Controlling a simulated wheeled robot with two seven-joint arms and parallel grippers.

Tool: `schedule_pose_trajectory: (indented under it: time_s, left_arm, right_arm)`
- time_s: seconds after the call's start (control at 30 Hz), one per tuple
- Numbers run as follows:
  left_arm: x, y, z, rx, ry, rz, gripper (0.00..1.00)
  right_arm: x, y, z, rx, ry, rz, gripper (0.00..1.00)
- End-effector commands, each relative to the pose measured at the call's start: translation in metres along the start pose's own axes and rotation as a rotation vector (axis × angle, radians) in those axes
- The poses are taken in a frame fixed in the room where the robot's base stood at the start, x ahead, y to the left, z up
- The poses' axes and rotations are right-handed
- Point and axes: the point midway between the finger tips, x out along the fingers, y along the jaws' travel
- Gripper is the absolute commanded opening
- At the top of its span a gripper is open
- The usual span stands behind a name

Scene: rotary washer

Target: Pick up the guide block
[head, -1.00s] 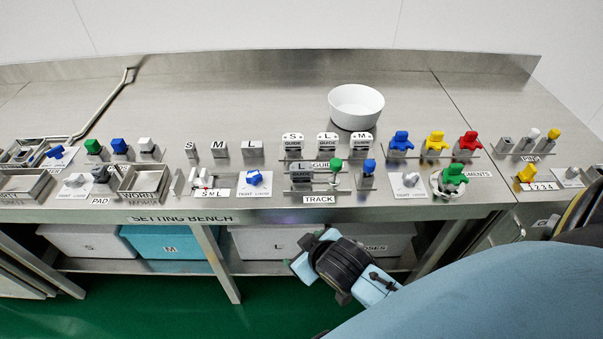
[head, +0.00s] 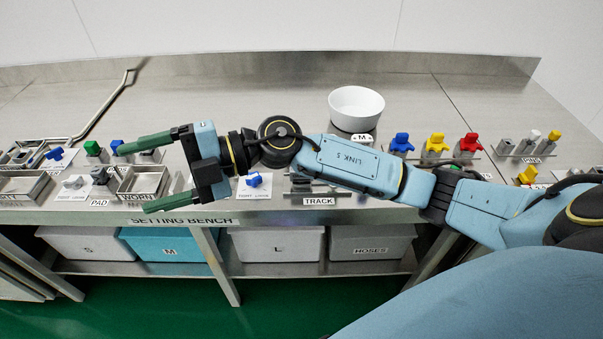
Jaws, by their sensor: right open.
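My right gripper (head: 133,178) is open and empty, with its two green fingers pointing left over the front of the bench, around the level of the WORN tray (head: 163,183). My right arm crosses the view from the right and hides most of the GUIDE rack. Only the top of the guide block marked M (head: 362,138) shows above the arm, below the white bowl. The guide blocks marked S and L are hidden behind the arm. Part of the TRACK fixture (head: 325,195) shows below the arm; the block in it is mostly hidden. My left gripper is not in view.
A white bowl (head: 356,106) stands at the back. Blue (head: 401,143), yellow (head: 436,141) and red (head: 470,142) pieces stand right of the rack. A blue piece (head: 253,180) lies near the gripper's wrist. The rear of the bench is mostly clear. Bins sit on the shelf below.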

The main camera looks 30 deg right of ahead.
Motion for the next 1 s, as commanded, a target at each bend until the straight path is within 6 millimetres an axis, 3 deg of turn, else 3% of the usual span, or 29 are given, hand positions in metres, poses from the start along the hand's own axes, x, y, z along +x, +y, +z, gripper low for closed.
schedule_pose_trajectory:
  time_s: [0.07, 0.17, 0.27, 0.4, 0.5, 0.6, 0.77, 1.0]
  left_arm:
    - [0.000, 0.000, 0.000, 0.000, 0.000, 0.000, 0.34]
    - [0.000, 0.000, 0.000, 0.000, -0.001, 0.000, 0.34]
    - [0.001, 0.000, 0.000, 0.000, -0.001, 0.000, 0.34]
    - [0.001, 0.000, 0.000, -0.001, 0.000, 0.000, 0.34]
    - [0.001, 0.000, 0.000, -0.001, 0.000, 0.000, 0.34]
    - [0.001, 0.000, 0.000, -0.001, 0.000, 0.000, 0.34]
    - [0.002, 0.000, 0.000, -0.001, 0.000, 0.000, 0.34]
    - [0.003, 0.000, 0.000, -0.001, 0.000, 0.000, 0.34]
  right_arm:
    - [-0.013, -0.021, 0.011, -0.069, 0.023, -0.240, 0.76]
    - [-0.047, -0.047, 0.034, -0.112, -0.003, -0.559, 0.76]
    - [-0.100, -0.060, 0.063, -0.115, -0.097, -0.865, 0.76]
    - [-0.180, -0.053, 0.096, -0.065, -0.287, -1.203, 0.76]
    - [-0.225, -0.041, 0.107, -0.017, -0.412, -1.357, 0.76]
    - [-0.254, -0.032, 0.112, 0.021, -0.496, -1.446, 0.76]
    - [-0.269, -0.038, 0.116, 0.046, -0.540, -1.496, 0.76]
    - [-0.270, -0.083, 0.130, 0.047, -0.537, -1.495, 0.76]
